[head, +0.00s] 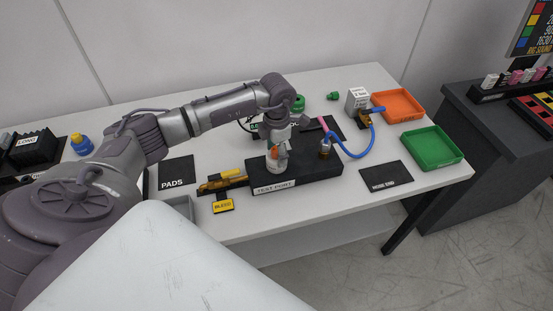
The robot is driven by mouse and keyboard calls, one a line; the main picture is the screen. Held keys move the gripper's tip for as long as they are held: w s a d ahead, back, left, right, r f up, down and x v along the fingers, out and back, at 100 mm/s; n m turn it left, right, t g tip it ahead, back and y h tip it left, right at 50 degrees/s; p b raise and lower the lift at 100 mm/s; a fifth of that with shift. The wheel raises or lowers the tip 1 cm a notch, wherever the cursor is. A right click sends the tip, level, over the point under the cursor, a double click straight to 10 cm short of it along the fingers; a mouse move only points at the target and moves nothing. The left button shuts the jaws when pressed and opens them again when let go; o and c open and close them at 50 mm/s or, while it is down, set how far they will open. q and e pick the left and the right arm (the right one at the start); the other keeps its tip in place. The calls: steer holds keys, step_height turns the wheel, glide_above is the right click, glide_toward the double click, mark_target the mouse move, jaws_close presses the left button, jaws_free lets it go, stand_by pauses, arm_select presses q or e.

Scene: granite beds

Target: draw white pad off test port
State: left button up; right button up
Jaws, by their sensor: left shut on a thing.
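The test port is a long black block (315,167) with a white "TEST PORT" label on its front, in the middle of the white table in the head view. A small white, rounded piece (275,167), which looks like the white pad, is at the block's left part. My left gripper (278,151) reaches down over it from above and is shut on it. An orange bit shows between the fingers. The gripper hides the pad's top, and I cannot tell whether the pad still touches the port. My right gripper is out of view.
A blue hose (358,154) loops from a brass fitting on the block's right to a valve behind. A yellow-handled tool (222,181) lies close at the left. Orange (398,105) and green (432,146) trays stand right.

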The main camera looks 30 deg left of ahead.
arm_select(q)
steer(key=shift+r, duration=0.65)
steer(key=shift+r+p, duration=1.55)
steer(key=shift+r, duration=0.65)
